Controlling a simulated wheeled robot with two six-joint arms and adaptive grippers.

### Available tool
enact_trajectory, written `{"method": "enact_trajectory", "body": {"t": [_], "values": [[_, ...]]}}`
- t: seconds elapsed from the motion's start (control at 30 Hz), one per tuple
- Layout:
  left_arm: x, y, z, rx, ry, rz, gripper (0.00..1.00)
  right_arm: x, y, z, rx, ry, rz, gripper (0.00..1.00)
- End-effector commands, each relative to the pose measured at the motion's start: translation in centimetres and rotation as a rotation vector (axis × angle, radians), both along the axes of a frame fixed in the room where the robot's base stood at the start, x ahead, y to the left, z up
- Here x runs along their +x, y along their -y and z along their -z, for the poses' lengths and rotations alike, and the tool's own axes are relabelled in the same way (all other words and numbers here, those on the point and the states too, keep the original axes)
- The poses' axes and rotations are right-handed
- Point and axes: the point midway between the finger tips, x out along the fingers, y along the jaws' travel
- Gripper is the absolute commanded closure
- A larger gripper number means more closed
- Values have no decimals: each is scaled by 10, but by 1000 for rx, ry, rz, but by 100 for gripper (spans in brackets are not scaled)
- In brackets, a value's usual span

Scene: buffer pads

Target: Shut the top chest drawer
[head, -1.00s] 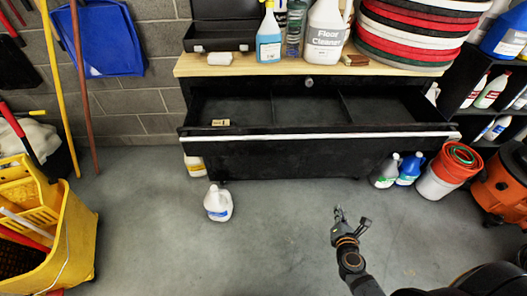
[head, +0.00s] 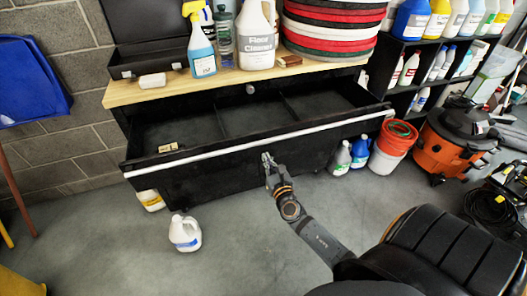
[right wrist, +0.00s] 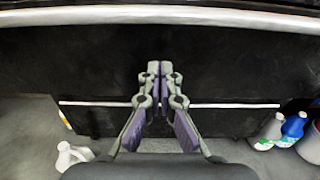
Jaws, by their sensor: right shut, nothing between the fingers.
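The black top drawer (head: 225,173) of the chest is pulled out, with a pale strip along its upper front edge. Its inside shows dividers and a small tan block (head: 168,147) at the left. My right gripper (head: 267,160) is shut and empty, at the drawer's front face just below the strip. In the right wrist view the closed fingers (right wrist: 160,70) point at the black front panel (right wrist: 70,60); whether they touch it I cannot tell. A lower panel with a thin pale edge (right wrist: 215,105) shows beneath. My left gripper is not in view.
The wooden chest top (head: 130,92) carries bottles, a black case and a stack of round pads (head: 330,35). A white jug (head: 185,233) stands on the floor in front. Bottles, a red bucket (head: 393,145) and an orange vacuum (head: 440,150) stand at the right.

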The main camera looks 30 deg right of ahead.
Motion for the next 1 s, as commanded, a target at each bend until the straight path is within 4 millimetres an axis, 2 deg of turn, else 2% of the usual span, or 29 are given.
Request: {"method": "enact_trajectory", "body": {"t": [0.1,0.2,0.37,0.77,0.87,1.0], "values": [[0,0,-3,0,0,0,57,20,5,-1,1,1,1,100],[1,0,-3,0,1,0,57,29,7,0,1,1,1,100],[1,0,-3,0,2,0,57,36,9,0,1,-1,0,100],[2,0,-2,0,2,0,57,38,9,1,1,0,0,100],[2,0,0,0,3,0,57,45,11,1,1,1,0,100],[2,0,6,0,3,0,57,65,16,1,1,3,1,100]]}}
